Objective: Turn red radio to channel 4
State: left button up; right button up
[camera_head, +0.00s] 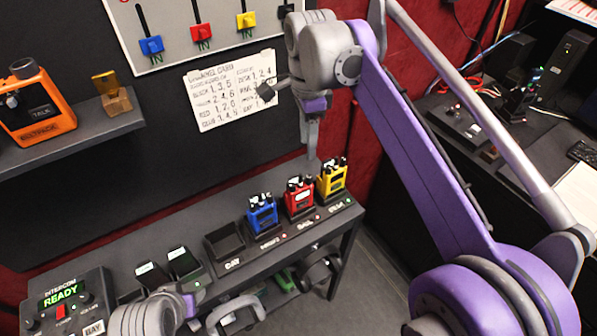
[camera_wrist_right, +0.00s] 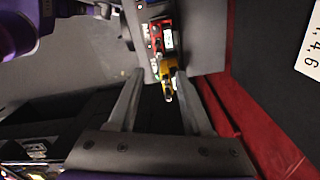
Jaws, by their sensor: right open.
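The red radio (camera_head: 299,203) stands upright in a dock on the dark table, between the blue radio (camera_head: 262,216) and the yellow radio (camera_head: 332,183). My right gripper (camera_head: 312,148) hangs pointing down, just above and behind the red and yellow radios. In the right wrist view my right gripper (camera_wrist_right: 158,78) is open and empty. The yellow radio (camera_wrist_right: 168,82) shows beyond its fingertips, with the red radio (camera_wrist_right: 167,39) further up. The red radio's knob setting is too small to read. My left gripper (camera_head: 190,305) is partly seen at the bottom; its jaws are unclear.
An empty dock (camera_head: 224,241) sits left of the blue radio. A paper chart (camera_head: 230,90) of channels is on the wall. An intercom box (camera_head: 68,304) reads READY. Headsets (camera_head: 317,270) hang under the table. An orange beltpack (camera_head: 36,103) stands on the shelf.

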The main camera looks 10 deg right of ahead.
aim_at(309, 176)
jog(key=f, duration=1)
jog(key=shift+s+d+f+b, duration=0.15)
jog(key=shift+s+f+b, duration=0.1)
jog(key=shift+b, duration=0.15)
grip_shut()
